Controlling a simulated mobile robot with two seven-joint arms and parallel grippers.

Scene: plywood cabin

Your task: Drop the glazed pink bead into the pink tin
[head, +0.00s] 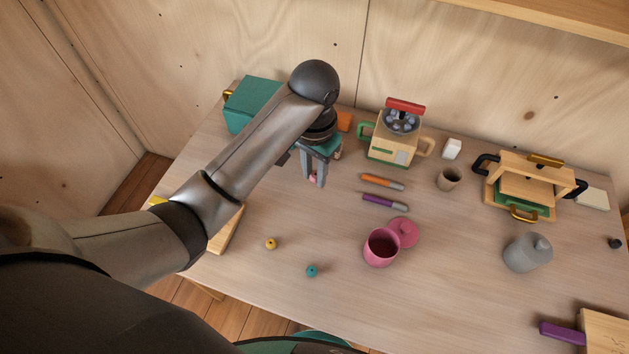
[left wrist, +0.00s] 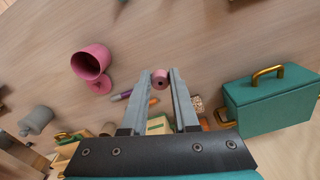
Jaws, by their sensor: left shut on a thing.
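My left gripper (head: 313,182) is shut on the glazed pink bead (left wrist: 160,78), which sits between its two fingertips (left wrist: 160,77). In the head view the bead (head: 313,178) is a small pink spot at the fingertips, mostly hidden. The pink tin (head: 381,248) stands open on the table, right of and nearer than the gripper; it also shows in the left wrist view (left wrist: 90,62). Its pink lid (head: 404,231) rests beside it on the table. My right gripper is not in view.
A yellow bead (head: 271,244) and a teal bead (head: 311,271) lie left of the tin. Orange (head: 382,181) and purple (head: 385,202) markers lie behind it. A grey lidded jar (head: 528,253) stands to the right. A teal box (head: 252,104) stands at the back left.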

